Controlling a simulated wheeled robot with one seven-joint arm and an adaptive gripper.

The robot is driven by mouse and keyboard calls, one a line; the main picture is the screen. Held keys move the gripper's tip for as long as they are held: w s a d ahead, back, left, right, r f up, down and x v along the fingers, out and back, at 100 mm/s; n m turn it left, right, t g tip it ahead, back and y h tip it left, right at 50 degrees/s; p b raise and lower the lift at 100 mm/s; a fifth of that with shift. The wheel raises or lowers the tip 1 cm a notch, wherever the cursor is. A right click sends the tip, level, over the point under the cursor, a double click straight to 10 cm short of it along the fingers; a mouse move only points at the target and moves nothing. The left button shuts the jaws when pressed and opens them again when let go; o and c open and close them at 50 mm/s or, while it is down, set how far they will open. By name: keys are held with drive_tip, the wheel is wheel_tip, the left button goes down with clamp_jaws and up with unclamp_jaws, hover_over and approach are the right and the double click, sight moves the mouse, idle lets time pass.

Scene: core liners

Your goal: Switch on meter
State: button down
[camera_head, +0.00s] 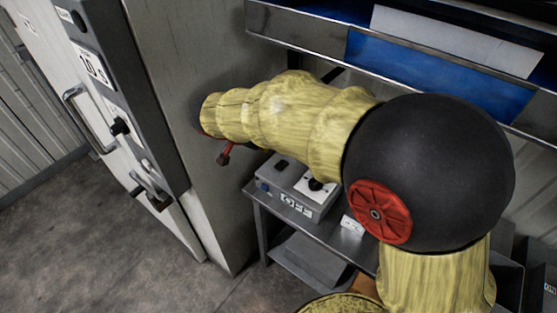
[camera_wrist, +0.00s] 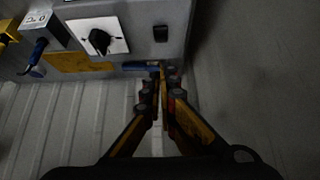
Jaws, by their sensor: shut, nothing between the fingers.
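The meter is a grey box (camera_head: 288,194) on a small metal table. Its display (camera_head: 297,204) reads OFF. Its top has a white plate with a black knob (camera_head: 316,184) and a small black switch (camera_head: 282,164). In the wrist view the box lies along the top, with the knob (camera_wrist: 98,39) left of the switch (camera_wrist: 160,33). My gripper (camera_wrist: 157,72) is shut and empty; its tips show just below the switch, by a blue part (camera_wrist: 140,66) at the box's edge. I cannot tell if they touch. In the head view my arm mostly hides the gripper; a red finger part (camera_head: 225,154) shows.
A tall cabinet (camera_head: 190,110) with a display, knob and handles stands on the left. A metal shelf with a blue panel (camera_head: 430,72) runs above the table. Floor lies open at lower left.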

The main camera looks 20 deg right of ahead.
drive_tip(key=b, duration=0.3)
hover_over(284, 163)
drive_tip(key=s+a, duration=0.2)
wheel_tip(284, 163, down, 8)
drive_tip(key=shift+f, duration=0.1)
drive_tip(key=shift+a+f, duration=0.25)
drive_tip(key=shift+f, duration=0.95)
drive_tip(key=shift+s+f+b, duration=0.1)
drive_tip(key=shift+f+b, duration=0.25)
drive_tip(key=shift+f, duration=0.3)
drive_tip(key=shift+a, duration=0.1)
